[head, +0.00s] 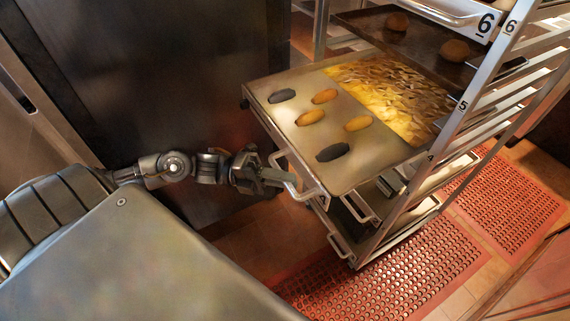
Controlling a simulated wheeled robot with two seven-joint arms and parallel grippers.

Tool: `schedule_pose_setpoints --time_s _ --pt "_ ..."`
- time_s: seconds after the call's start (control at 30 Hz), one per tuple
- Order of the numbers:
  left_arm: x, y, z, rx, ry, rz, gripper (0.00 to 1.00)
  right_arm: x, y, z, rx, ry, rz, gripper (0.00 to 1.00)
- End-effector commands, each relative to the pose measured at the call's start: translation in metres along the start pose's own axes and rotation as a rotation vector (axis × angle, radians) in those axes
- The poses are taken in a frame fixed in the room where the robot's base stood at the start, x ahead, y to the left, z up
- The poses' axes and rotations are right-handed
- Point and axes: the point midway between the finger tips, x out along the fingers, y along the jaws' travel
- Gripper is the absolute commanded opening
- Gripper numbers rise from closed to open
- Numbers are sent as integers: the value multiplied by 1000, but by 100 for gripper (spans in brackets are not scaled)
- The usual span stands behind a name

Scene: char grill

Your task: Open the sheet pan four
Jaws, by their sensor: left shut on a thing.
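The sheet pan (364,177) juts out of the rack toward the left, near the label 4. It bears several potato-like items, some dark and some tan, and a bed of yellow slices. A pale loop handle (309,186) is on its front edge. My left gripper (283,178) reaches in from the left and is shut on this handle. The fingers partly cover the handle. My right gripper is not in view.
The metal rack (400,208) has numbered levels, with a dark pan (352,21) on a higher level and more handles below. A dark cabinet (170,70) stands to the left. Red perforated mats (410,275) cover the floor beside the rack.

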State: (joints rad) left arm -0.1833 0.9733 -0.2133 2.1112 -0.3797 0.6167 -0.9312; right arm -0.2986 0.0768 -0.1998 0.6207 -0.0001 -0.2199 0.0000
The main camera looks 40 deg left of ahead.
Motion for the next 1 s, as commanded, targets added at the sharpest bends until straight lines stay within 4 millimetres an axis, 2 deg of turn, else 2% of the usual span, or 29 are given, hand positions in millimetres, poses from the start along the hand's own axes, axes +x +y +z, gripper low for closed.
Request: schedule_pose_setpoints --time_s 0.4,0.43,0.57,0.87,1.0 --pt "-1 0 -2 -3 4 1 0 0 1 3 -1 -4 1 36" --pt "-1 0 -2 -3 4 1 18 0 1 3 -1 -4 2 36" --pt "-1 0 -2 -2 3 1 35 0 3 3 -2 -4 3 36" --pt "-2 0 -2 -1 2 1 36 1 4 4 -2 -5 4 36" --pt "-14 3 -2 -2 0 3 36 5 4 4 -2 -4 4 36"
